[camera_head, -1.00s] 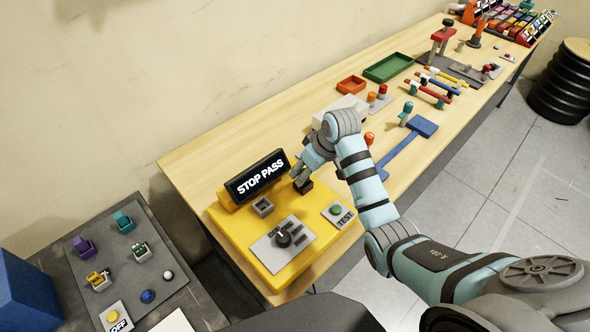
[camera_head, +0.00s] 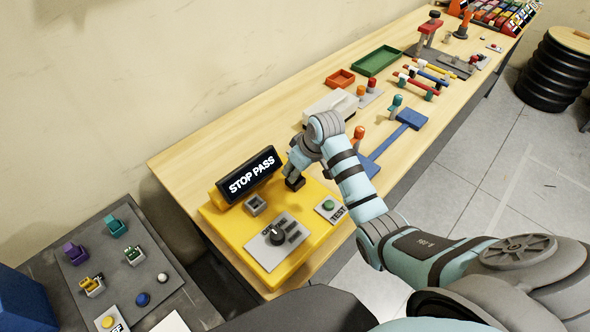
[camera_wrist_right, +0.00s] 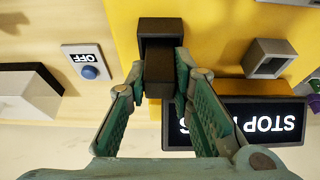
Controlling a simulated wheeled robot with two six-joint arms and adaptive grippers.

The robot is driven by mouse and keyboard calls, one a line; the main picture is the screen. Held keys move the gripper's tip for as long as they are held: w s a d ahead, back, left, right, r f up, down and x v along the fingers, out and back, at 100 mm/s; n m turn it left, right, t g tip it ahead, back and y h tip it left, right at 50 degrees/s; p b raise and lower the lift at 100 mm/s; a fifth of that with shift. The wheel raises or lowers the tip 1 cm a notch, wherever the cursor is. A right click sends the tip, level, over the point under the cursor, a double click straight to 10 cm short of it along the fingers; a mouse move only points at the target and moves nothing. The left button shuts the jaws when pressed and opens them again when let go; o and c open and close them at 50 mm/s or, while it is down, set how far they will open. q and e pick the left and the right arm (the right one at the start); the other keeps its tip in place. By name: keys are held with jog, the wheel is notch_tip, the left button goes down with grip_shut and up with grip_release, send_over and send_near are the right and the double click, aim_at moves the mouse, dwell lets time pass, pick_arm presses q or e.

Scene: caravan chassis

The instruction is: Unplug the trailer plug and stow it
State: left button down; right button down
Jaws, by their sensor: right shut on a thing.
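The yellow tester box (camera_head: 237,231) stands on the near end of the wooden bench, with a black display (camera_head: 251,174) reading STOP PASS. My right gripper (camera_head: 295,174) is over the box's far right corner, beside the display. It is shut on a black plug (camera_head: 295,184). In the right wrist view both green fingers grip the sides of the dark plug (camera_wrist_right: 159,68), at a dark block on the box. I cannot tell whether the plug is still seated. An empty grey square holder (camera_head: 255,204) sits in front of the display. My left gripper is not in view.
The box also carries a black knob (camera_head: 277,236) and a green TEST button (camera_head: 329,205). A white block (camera_head: 329,107), a blue T-shaped piece (camera_head: 400,130) and red and green trays lie farther along the bench. A grey side table (camera_head: 120,249) holds small coloured parts.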

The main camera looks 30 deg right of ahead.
jog(key=shift+r, duration=2.45)
jog(key=shift+a+f, duration=0.1)
